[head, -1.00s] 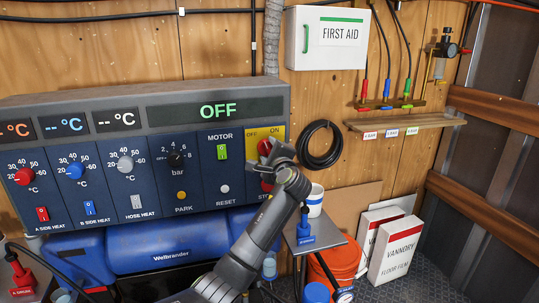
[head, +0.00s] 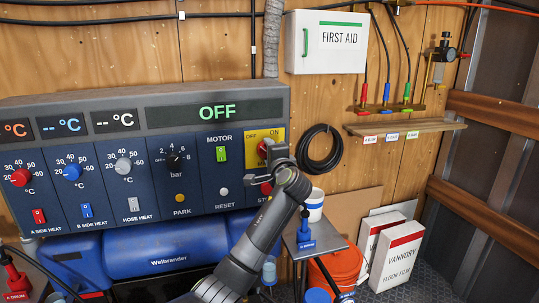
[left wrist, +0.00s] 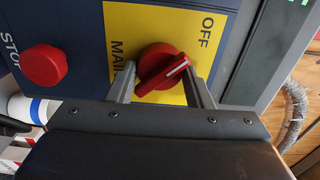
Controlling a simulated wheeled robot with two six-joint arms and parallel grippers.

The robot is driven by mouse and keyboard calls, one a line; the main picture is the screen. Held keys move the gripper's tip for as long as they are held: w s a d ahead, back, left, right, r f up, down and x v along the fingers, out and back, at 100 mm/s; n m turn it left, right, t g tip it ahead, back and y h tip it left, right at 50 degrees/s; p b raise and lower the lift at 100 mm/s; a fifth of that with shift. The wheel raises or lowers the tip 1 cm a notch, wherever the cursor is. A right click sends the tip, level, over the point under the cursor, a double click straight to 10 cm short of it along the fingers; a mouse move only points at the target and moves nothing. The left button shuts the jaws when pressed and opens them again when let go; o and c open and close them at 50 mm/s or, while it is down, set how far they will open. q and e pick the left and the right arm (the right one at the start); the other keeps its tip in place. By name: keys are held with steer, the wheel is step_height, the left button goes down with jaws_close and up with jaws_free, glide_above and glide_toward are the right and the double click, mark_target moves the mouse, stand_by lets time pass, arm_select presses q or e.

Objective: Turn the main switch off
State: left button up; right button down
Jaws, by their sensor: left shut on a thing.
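The main switch is a round red knob (left wrist: 158,68) with a white pointer line, on a yellow plate (left wrist: 118,18) marked OFF and MAIN in the left wrist view. The pointer is angled towards the picture's right and slightly up, on the OFF side. My left gripper (left wrist: 162,88) has a finger on each side of the knob and is shut on it. In the head view the gripper (head: 278,152) covers part of the red knob (head: 263,148). The plate's ON label shows there above the gripper. My right gripper is in neither view.
A red stop button (left wrist: 44,65) sits beside the yellow plate. The panel's large display (head: 217,112) reads OFF. A green motor switch (head: 221,153) is left of the plate. A black hose coil (head: 335,150) hangs on the wall to the right.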

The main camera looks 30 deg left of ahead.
arm_select(q)
steer(key=shift+f, duration=0.1)
steer(key=o, duration=1)
steer(key=shift+b+v, duration=1.85)
steer(key=shift+v, duration=6.9)
